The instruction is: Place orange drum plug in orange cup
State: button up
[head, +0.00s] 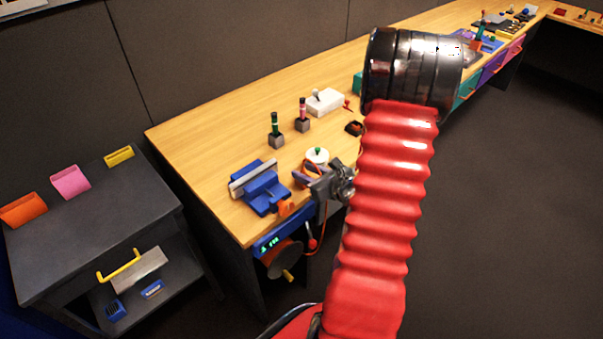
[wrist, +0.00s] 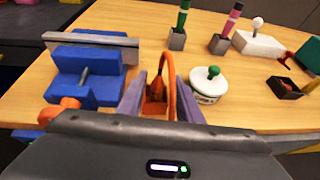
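The orange drum plug (wrist: 154,106) sits between the two greyish-purple fingers of my gripper (wrist: 160,98), which look closed on it; the exact contact is partly hidden. Its orange cable arches above the fingers in the wrist view. In the head view my gripper (head: 304,174) is at the front edge of the bench, right of the blue vise, and the cable hangs down toward the drum (head: 285,260) under the bench. The orange cup (head: 22,208) is on top of the dark cabinet at the far left, apart from my gripper.
A pink cup (head: 70,181) and a yellow one (head: 119,156) share the dark cabinet top (head: 100,215). The blue vise (head: 262,188) stands left of my gripper. A white pot with a green knob (wrist: 208,84) is close on the right. Floor gap separates cabinet and bench (head: 185,120).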

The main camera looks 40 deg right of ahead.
jog(key=v, duration=1.1)
jog(key=shift+s+r, duration=0.1)
jog(key=shift+s, duration=0.05)
dwell(0.4)
jog(key=w+a+r+n+g+y, duration=0.1)
jog(key=a+r+n+g+y, duration=0.3)
jog(key=a+n, duration=0.75)
jog(key=w+a+r+n+g+y, duration=0.1)
jog(key=a+r+n+g+y, duration=0.25)
jog(key=a+n, duration=0.8)
jog(key=s+a+r+n+h, duration=0.6)
jog(key=r+n, duration=0.4)
jog(key=n, duration=0.3)
jog(key=s+a, duration=0.1)
jog(key=a, duration=0.1)
jog(key=shift+a+r+n, duration=0.25)
jog(key=shift+r+n, duration=0.1)
jog(key=shift+n, duration=0.05)
jog(key=shift+s+h, duration=0.2)
jog(key=shift+h, duration=0.05)
